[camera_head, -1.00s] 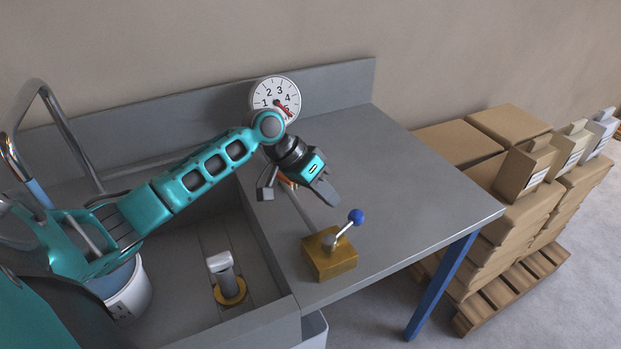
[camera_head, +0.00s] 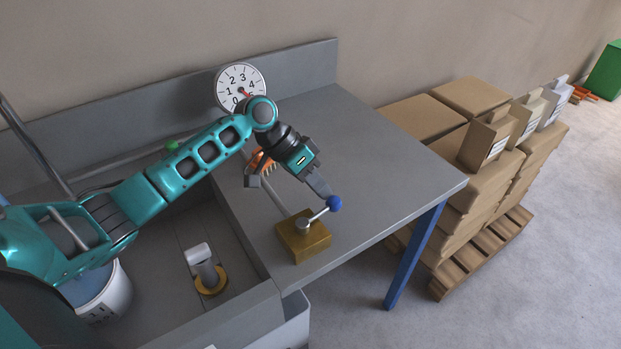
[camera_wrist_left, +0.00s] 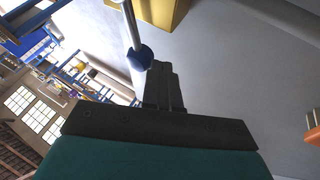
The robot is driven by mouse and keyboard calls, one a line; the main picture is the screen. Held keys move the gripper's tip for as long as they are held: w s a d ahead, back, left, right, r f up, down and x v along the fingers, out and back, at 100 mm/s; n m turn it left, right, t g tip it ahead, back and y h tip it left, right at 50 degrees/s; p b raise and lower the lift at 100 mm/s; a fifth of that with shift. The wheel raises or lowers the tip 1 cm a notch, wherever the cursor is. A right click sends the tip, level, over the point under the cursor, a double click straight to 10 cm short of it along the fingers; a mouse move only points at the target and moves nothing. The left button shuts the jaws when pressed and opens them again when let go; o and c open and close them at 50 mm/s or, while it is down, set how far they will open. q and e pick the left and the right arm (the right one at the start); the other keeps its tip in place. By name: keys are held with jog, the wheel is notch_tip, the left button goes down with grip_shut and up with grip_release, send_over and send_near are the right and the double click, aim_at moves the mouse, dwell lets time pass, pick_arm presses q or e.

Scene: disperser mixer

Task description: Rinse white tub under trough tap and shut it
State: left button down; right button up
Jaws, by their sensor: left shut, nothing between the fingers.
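The white tub (camera_head: 112,298) stands in the trough at the lower left, partly hidden by my left arm; bluish content shows inside it. The chrome tap pipe (camera_head: 38,150) rises at the left edge, its outlet out of view. A lever with a blue ball knob (camera_head: 333,203) sticks up from a brass block (camera_head: 303,240) on the bench. My left gripper (camera_head: 321,188) is shut and empty, its fingertips right by the knob. In the left wrist view, the shut fingers (camera_wrist_left: 162,82) are beside the blue knob (camera_wrist_left: 140,58); contact is hard to tell. My right gripper is not in view.
A dial (camera_head: 240,84) is at the back wall, and an orange brush-like thing (camera_head: 262,160) is behind my gripper. The grey bench top (camera_head: 390,165) is otherwise clear. Cartons (camera_head: 490,185) stand at the right.

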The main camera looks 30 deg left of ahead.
pick_arm(q)
jog(key=shift+d+m+g, duration=0.6)
jog(key=shift+d+m, duration=0.05)
jog(key=shift+m, duration=0.25)
jog(key=v, duration=1.3)
jog(key=shift+p, duration=0.3)
jog(key=shift+f, duration=0.1)
